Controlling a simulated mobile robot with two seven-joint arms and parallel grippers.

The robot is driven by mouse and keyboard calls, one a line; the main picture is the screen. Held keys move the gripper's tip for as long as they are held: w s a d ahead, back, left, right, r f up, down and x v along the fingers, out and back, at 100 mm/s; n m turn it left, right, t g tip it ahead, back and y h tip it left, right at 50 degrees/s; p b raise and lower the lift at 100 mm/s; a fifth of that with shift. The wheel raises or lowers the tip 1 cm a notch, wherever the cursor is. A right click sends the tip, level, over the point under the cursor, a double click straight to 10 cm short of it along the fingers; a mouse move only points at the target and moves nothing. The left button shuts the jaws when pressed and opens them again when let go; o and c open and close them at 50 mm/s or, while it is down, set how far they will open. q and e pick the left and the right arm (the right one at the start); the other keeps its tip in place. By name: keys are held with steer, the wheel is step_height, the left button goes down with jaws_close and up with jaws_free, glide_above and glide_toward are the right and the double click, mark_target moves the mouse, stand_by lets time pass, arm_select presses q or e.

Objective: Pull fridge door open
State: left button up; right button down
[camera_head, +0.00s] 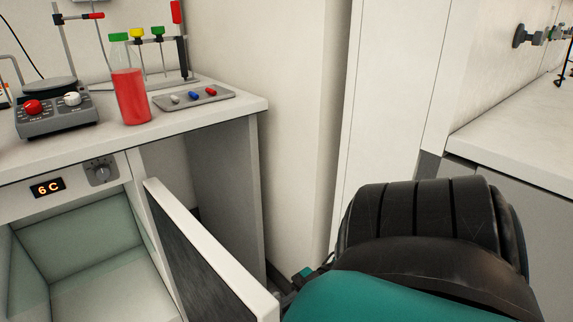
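The small fridge (70,238) is under the bench at lower left, with its pale green, empty-looking interior exposed. Its door (215,245) stands open, swung out towards me, with a white edge and a dark panel on the face towards the interior. My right arm, black and teal, comes in from the lower right. A small dark part of my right gripper (287,291) shows close beside the outer side of the door near its front end. The fingers are mostly hidden, so I cannot tell whether they touch the door. My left gripper is out of view.
On the bench (200,122) stand a red juice bottle (131,95) with a green cap, a hotplate stirrer (55,110), and a grey tray (193,96) with small coloured items. A fridge display (47,188) reads 6C. A wall and tall white panel stand right of the bench.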

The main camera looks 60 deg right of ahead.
steer(key=shift+w+d+r+t, duration=0.15)
steer(key=shift+w+d+t, duration=0.15)
steer(key=shift+w, duration=0.15)
steer(key=c, duration=1.2)
jaws_free()
steer(key=shift+o, duration=0.4)
steer(key=shift+s+a, duration=0.1)
steer(key=shift+a, duration=0.05)
arm_select(q)
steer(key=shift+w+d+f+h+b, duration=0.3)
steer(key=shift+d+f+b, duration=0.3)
steer(key=shift+b, duration=1)
arm_select(e)
steer(key=v, duration=1.3)
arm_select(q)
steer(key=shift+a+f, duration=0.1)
arm_select(e)
steer(key=shift+r, duration=0.1)
